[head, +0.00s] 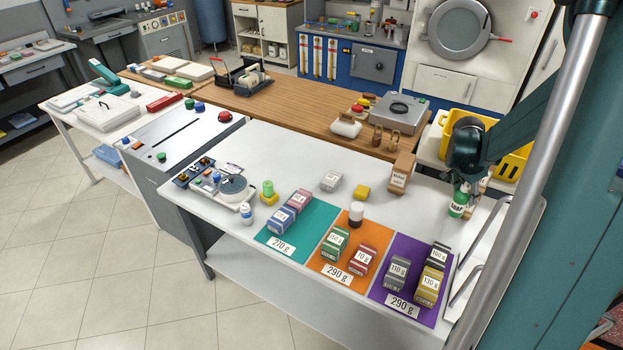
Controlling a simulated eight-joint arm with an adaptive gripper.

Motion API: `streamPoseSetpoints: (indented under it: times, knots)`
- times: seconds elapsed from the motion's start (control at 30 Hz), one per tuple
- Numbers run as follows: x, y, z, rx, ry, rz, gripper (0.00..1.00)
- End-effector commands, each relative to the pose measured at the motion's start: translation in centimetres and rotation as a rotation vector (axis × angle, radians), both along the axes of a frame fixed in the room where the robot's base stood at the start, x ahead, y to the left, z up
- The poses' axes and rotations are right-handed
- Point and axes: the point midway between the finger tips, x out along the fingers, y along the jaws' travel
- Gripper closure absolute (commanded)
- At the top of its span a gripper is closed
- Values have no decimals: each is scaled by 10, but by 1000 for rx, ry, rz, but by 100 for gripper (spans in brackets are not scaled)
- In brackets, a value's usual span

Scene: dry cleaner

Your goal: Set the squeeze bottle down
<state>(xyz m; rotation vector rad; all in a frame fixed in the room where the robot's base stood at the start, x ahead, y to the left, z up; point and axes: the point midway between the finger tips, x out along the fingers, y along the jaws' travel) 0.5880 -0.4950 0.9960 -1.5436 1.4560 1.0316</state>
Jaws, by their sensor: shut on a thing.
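The squeeze bottle (458,206) is green and white with a label. It is upright at the right end of the white table (300,160), to the right of the purple mat. My gripper (463,187) comes down from above and is shut on the bottle's upper part. The gripper hides the bottle's top. I cannot tell whether the bottle's base touches the table or hangs just above it.
Teal (272,238), orange (325,260) and purple (388,298) mats carry labelled blocks. A wooden-brown labelled box (401,174) stands left of the bottle. A yellow crate (513,162) is behind my gripper. Bare table lies between the box and the purple mat.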

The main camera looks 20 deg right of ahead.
Motion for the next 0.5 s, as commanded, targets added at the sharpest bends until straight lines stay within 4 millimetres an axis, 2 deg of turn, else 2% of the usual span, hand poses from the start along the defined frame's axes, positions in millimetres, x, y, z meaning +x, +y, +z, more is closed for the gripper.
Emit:
streamPoseSetpoints:
  times: [0.5]
  knots:
    - [0, 0, 50, 0, 0, 0, 86]
